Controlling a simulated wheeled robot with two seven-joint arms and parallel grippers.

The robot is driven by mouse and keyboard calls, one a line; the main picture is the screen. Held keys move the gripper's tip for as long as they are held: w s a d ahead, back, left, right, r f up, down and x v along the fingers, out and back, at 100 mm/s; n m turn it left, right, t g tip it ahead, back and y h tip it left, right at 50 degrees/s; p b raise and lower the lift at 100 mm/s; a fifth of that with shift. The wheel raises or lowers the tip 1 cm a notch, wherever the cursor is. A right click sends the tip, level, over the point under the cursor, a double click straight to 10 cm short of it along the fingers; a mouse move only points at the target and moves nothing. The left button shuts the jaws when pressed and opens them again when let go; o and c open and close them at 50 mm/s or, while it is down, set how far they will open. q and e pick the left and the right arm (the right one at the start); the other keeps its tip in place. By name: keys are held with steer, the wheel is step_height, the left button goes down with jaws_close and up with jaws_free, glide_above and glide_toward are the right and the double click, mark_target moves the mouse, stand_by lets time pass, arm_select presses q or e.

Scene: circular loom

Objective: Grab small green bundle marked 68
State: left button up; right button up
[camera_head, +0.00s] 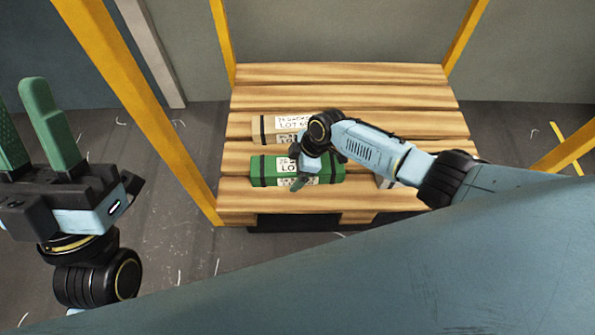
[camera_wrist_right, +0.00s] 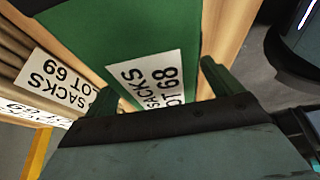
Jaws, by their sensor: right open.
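The green bundle (camera_head: 333,170) with dark straps and white labels lies on the slatted wooden pallet, near its front edge. In the right wrist view, the green bundle (camera_wrist_right: 95,30) carries a label reading "SACKS LOT 68". My right gripper (camera_head: 297,168) is over the bundle's label area in the head view, partly hidden by its own wrist. In the right wrist view, my right gripper (camera_wrist_right: 160,88) has its fingers apart, with the labelled green surface between them; I cannot tell whether they touch it. My left gripper (camera_head: 22,108) is open and empty, far left, away from the pallet.
A tan bundle (camera_head: 259,130) lies just behind the green one; its label reads LOT 69 in the right wrist view (camera_wrist_right: 62,80). Yellow posts (camera_head: 150,110) stand around the wooden pallet (camera_head: 340,75). The rear slats are bare.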

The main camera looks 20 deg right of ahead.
steer(key=shift+f, duration=0.1)
steer(key=c, duration=1.2)
steer(key=shift+w+a, duration=0.1)
steer(key=shift+c, duration=1)
